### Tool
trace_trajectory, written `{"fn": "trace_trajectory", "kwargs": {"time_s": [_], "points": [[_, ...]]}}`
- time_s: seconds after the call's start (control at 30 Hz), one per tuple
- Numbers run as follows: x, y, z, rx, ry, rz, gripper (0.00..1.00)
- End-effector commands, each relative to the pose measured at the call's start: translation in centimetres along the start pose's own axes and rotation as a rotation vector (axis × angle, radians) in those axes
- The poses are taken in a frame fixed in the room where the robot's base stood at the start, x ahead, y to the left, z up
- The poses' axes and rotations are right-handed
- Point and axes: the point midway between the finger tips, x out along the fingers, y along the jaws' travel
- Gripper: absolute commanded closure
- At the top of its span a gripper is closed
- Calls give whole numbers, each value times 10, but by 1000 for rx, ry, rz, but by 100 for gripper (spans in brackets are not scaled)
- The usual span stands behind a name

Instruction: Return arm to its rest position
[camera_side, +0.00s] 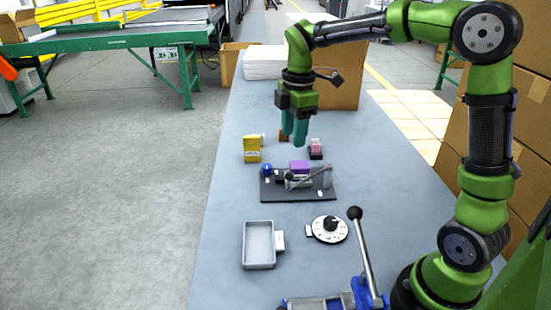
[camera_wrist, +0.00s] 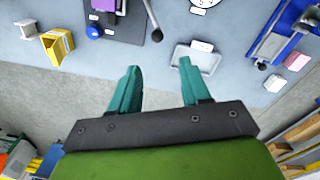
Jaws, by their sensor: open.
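My gripper (camera_side: 294,140) hangs from my green arm over the far part of the grey table, fingers pointing down. In the wrist view its two teal fingers (camera_wrist: 159,68) are spread apart with nothing between them. Below and nearer in the side view is a dark fixture plate (camera_side: 325,194) with a purple block (camera_side: 299,167), a blue knob (camera_side: 267,170) and a metal lever. I cannot tell the exact height of the fingertips above the table.
A yellow box (camera_side: 252,150) and a small pink-topped item (camera_side: 316,149) stand near the gripper. A grey tray (camera_side: 247,245), a white dial (camera_side: 330,229) and a blue lever press (camera_side: 367,292) lie nearer. A cardboard box (camera_side: 345,80) and white stack (camera_side: 264,62) are behind.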

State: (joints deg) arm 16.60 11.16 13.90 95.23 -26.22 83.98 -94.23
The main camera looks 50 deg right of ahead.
Motion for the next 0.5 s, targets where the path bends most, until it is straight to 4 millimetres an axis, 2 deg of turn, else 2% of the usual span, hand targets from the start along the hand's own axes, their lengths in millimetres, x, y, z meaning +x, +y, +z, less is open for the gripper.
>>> {"fn": "trace_trajectory", "kwargs": {"time_s": [0.27, 0.5], "points": [[-9, -58, 0, 739, 132, 114, 53], [-15, -125, 5, 1361, 412, 127, 53]]}}
